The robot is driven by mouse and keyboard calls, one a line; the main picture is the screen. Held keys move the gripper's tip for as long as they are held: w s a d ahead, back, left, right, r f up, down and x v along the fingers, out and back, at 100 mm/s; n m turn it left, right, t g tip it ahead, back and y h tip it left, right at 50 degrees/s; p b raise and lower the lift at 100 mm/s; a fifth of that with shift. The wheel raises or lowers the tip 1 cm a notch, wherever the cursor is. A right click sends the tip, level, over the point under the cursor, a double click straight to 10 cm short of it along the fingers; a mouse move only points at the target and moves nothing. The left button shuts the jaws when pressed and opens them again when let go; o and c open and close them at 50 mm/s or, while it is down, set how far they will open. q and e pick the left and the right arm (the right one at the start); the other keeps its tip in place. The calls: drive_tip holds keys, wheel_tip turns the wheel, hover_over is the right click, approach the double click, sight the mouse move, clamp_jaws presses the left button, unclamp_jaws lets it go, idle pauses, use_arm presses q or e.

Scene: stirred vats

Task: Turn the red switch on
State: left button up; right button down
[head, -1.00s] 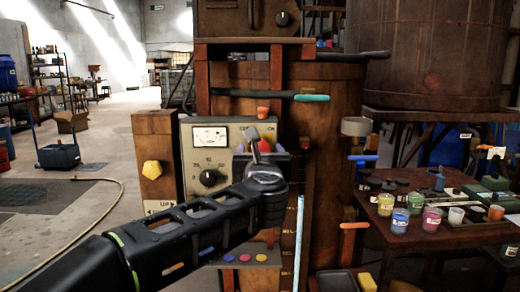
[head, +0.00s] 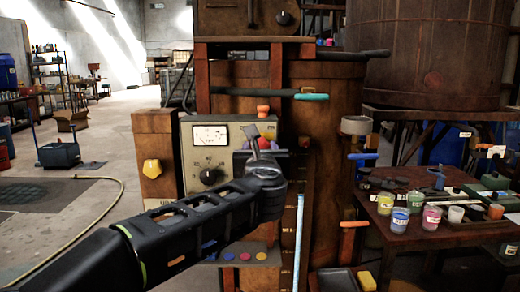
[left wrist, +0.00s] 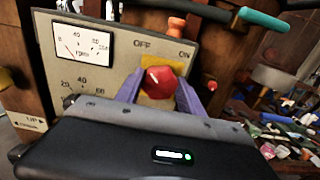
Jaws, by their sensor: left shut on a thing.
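The red switch (left wrist: 160,82) is a rounded red knob on a yellow plate on the cream control panel (left wrist: 110,75). The words OFF and ON are printed above it; which one it points to I cannot tell. My left gripper (left wrist: 159,92) is shut on the red switch, with a purple finger on each side. In the head view, the red switch (head: 266,143) is partly hidden behind my left gripper (head: 264,147). My right gripper is not in view.
The panel has an rpm meter (head: 210,135) and a black dial (head: 210,176) left of the switch. A yellow knob (head: 152,168) is on the post at left. A teal-ended handle (head: 311,97) juts out above. A table (head: 440,235) with paint jars stands at right.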

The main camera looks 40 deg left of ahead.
use_arm(q)
drive_tip(key=c, duration=0.3)
drive_tip(key=shift+m, duration=0.5)
drive_tip(key=m+p, duration=0.8)
drive_tip(key=m, duration=0.8)
drive_tip(key=shift+w+d+f+m, duration=0.1)
drive_tip(key=shift+m, duration=0.3)
drive_tip(key=o, duration=1.4)
